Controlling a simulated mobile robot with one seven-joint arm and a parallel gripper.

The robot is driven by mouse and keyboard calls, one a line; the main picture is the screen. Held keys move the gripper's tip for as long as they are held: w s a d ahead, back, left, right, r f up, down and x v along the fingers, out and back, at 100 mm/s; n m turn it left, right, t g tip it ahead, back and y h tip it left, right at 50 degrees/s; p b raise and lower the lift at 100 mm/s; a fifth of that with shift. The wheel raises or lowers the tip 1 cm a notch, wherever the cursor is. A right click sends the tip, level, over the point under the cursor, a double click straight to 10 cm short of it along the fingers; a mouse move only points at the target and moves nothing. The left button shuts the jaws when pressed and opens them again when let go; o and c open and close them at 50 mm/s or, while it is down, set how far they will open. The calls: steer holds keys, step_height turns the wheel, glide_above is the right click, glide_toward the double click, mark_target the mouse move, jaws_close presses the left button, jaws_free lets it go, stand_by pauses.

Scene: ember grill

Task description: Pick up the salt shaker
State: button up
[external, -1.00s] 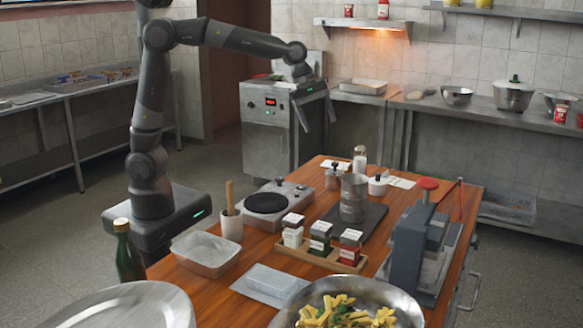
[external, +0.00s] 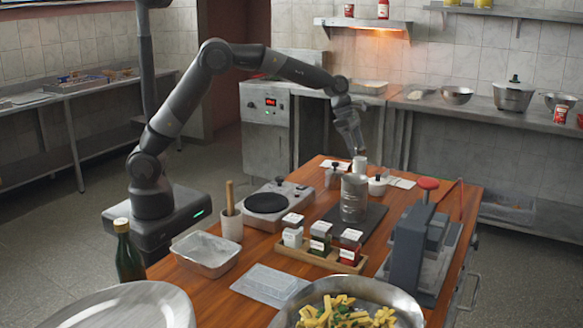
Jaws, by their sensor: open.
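The salt shaker (external: 360,165), pale with a light top, stands upright at the far end of the wooden table. It is just behind a metal canister (external: 354,198), which hides its lower part. My gripper (external: 357,151) is open and points down at the top of the shaker. Its fingers overlap the shaker's top in this view, and I cannot tell whether they touch it or are around it.
A small lidded white pot (external: 378,187) is right of the shaker, and a small dark-topped jar (external: 333,178) is left of it. A wooden rack (external: 300,253) of spice containers, a hot plate (external: 275,202) and a grey press with a red knob (external: 428,184) stand nearer.

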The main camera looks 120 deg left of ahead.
mark_target(362, 157)
steer(key=x, duration=0.5)
steer(key=shift+w+a, duration=0.25)
steer(key=c, duration=1.2)
